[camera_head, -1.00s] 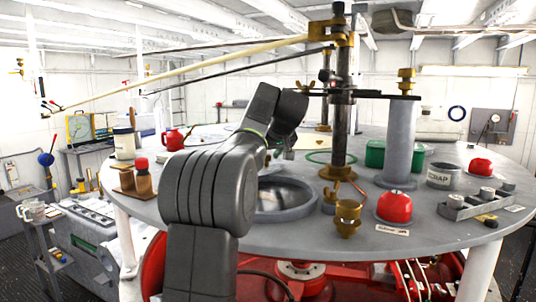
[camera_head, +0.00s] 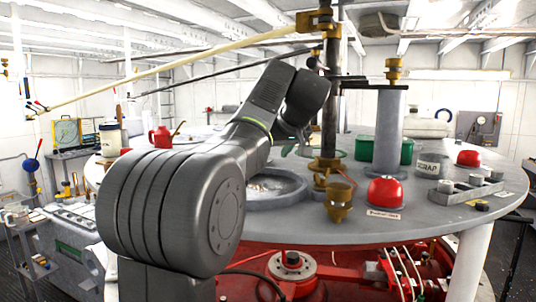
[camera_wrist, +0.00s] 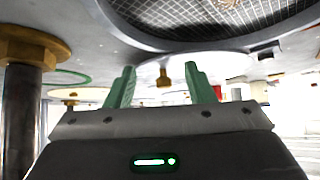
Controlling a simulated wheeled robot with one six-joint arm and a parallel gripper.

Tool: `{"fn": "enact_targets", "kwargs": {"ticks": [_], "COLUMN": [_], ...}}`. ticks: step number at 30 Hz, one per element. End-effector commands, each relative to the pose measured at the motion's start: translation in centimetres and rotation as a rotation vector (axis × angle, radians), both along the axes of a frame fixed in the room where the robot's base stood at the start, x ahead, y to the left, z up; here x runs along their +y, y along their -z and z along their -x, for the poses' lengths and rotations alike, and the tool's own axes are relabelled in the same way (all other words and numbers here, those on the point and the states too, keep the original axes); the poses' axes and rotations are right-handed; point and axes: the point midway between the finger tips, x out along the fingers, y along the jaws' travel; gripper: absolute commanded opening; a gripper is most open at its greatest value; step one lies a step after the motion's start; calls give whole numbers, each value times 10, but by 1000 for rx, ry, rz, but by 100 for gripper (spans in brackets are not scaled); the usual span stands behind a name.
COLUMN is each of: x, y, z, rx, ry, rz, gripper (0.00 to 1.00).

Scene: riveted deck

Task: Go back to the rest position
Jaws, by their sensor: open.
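In the wrist view my gripper (camera_wrist: 161,78) has its two green fingers spread apart, with nothing between them. The picture there is tilted, with the round table's surface across the top. A dark mesh-like disc (camera_wrist: 200,15) in a grey rim lies beyond the fingertips. In the head view my arm rises from the lower left and bends over the table (camera_head: 455,222). Its far end is mostly hidden behind my arm's own links, near the central post (camera_head: 329,110).
A brass cup (camera_head: 339,200) and a red dome (camera_head: 386,191) stand at the table's near edge. A grey cylinder (camera_head: 389,130), green box (camera_head: 407,150), scrap pot (camera_head: 430,165) and second red dome (camera_head: 468,158) stand right of the post.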

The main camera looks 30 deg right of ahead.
Motion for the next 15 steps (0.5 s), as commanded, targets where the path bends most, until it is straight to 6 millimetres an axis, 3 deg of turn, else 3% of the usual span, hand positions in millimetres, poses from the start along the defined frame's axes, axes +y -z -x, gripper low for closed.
{"fn": "enact_targets", "kwargs": {"ticks": [15], "x": [1], "y": [-1], "z": [4], "rx": [0], "ry": [-1], "rz": [-1], "gripper": [49]}}
